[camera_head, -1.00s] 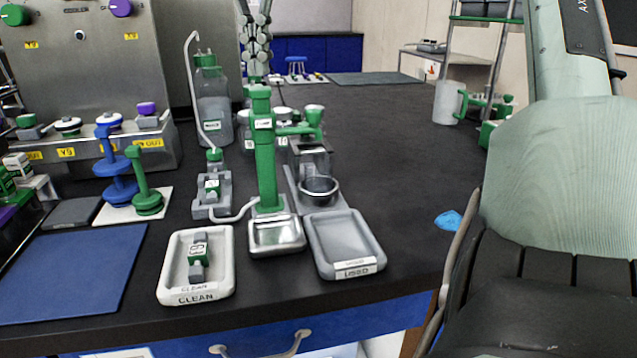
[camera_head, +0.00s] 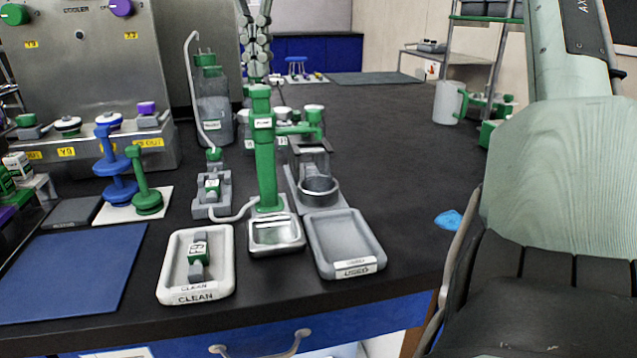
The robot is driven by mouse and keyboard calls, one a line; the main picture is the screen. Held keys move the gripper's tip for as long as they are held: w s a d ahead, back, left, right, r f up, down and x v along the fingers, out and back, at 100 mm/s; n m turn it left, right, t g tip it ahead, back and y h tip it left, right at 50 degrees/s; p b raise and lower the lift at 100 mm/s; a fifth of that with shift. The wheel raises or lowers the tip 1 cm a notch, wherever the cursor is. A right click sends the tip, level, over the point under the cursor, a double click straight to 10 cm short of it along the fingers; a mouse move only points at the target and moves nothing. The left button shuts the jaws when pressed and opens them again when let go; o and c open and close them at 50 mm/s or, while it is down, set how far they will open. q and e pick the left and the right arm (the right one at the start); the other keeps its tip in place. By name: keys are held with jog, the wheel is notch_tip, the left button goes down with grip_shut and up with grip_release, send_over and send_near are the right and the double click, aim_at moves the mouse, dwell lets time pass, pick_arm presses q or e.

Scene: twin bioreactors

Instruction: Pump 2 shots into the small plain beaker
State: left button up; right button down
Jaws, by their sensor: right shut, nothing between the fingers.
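The green pump (camera_head: 265,165) stands upright in the middle of the bench behind a small silver square tray (camera_head: 276,250). A pale tube runs from its base to the left. A small grey round cup (camera_head: 318,192), possibly the small plain beaker, sits in a grey stand right of the pump. Nothing is seen in the cup. My left gripper is not in view.
A white tray marked CLEAN (camera_head: 167,277) holds a green-and-grey piece. A grey tray marked USED (camera_head: 345,240) is right of it. A tall bottle (camera_head: 213,115) stands behind left. A white mug (camera_head: 447,103) stands at the right. Bench between cup and mug is clear.

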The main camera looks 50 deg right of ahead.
aim_at(260, 87)
jog(key=shift+f+b, duration=1.1)
jog(key=shift+f, duration=0.85)
jog(key=shift+r, duration=0.25)
notch_tip(260, 87, up, 4)
jog(key=p, duration=0.4)
jog(key=shift+f, duration=0.2)
jog(key=shift+f, duration=0.15)
